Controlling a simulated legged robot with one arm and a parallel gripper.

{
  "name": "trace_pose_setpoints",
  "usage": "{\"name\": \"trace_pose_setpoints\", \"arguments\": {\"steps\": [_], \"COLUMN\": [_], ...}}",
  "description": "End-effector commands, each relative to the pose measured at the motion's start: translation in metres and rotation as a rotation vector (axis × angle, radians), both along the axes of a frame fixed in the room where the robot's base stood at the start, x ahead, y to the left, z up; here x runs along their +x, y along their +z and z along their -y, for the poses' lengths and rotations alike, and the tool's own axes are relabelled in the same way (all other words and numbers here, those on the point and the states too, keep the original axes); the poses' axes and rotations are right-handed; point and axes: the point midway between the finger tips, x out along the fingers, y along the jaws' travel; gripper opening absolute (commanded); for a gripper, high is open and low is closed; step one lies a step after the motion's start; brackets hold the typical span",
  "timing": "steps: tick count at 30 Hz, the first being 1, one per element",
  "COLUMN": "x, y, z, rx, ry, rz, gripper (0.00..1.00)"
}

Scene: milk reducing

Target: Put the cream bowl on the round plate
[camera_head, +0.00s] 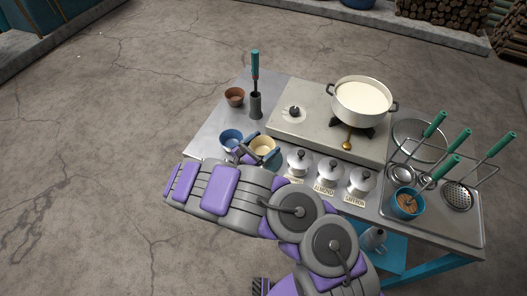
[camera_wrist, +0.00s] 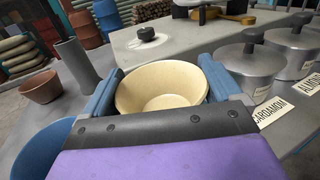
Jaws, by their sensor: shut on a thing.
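The cream bowl (camera_head: 262,145) is at the left front of the grey table, beside the blue bowl (camera_head: 231,138). In the wrist view the cream bowl (camera_wrist: 162,84) is upright and empty, between the two blue fingers of my gripper (camera_wrist: 161,75). My gripper (camera_head: 258,153) is shut on it, one finger on each side. I cannot tell whether its base touches the table. A round, shiny plate (camera_head: 425,132) lies at the right of the table, partly behind the green-handled tools; its surface looks clear.
A stove with a white-filled pot (camera_head: 362,98) stands between bowl and plate. Lidded labelled jars (camera_head: 329,170) line the front edge. A brown bowl (camera_head: 234,97) and a tool holder (camera_head: 256,105) are at left. A tray (camera_head: 440,218) of green-handled strainers and a blue cup (camera_head: 407,204) is right.

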Motion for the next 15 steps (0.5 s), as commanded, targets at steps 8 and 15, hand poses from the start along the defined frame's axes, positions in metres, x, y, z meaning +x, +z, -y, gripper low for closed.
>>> {"name": "trace_pose_setpoints", "arguments": {"steps": [8,15], "x": [0.0,-0.001], "y": [-0.03,-0.031], "z": [0.005,0.001], "rx": [0.004,0.0], "ry": [-0.002,-0.001], "rz": [-0.002,-0.001], "gripper": [0.58,0.58]}}
